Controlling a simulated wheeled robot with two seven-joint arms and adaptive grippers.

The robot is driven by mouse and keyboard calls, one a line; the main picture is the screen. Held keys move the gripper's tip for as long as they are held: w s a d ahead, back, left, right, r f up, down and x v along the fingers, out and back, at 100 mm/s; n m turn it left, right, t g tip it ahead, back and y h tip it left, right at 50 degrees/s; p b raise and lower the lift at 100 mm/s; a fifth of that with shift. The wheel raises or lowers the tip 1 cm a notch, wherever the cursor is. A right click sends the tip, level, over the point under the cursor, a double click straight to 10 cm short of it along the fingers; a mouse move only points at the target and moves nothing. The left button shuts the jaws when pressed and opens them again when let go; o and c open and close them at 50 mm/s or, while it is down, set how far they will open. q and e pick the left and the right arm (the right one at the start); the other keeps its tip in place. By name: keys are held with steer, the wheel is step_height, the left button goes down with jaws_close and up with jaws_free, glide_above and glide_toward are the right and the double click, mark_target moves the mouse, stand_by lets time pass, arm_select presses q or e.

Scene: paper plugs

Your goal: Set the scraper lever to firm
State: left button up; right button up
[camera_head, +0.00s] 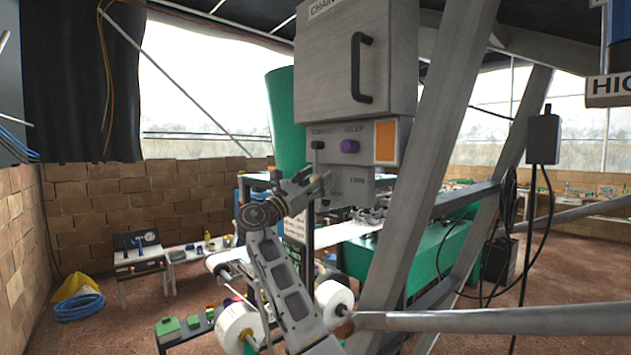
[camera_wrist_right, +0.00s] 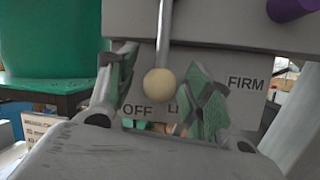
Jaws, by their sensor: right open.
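The scraper lever is a grey rod hanging down to a cream ball knob (camera_wrist_right: 159,83) in the right wrist view. The knob hangs near the OFF label, left of the partly covered LI label; FIRM stands farther right on the grey label plate (camera_wrist_right: 245,108). My right gripper (camera_wrist_right: 163,90) is open, with one finger left of the knob and the green-padded finger right of it. I cannot tell whether either finger touches it. In the head view my right gripper (camera_head: 313,184) is at the grey control panel (camera_head: 355,187), and I cannot make out the lever there. My left gripper is not in view.
Above the label plate are a purple knob (camera_head: 350,146) and an orange square (camera_head: 386,142). A grey cabinet with a black handle (camera_head: 358,67) is over them. A slanted grey beam (camera_head: 425,150) stands close on the right. White rolls (camera_head: 239,325) are below.

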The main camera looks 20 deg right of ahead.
steer(key=shift+c, duration=0.4)
jaws_close()
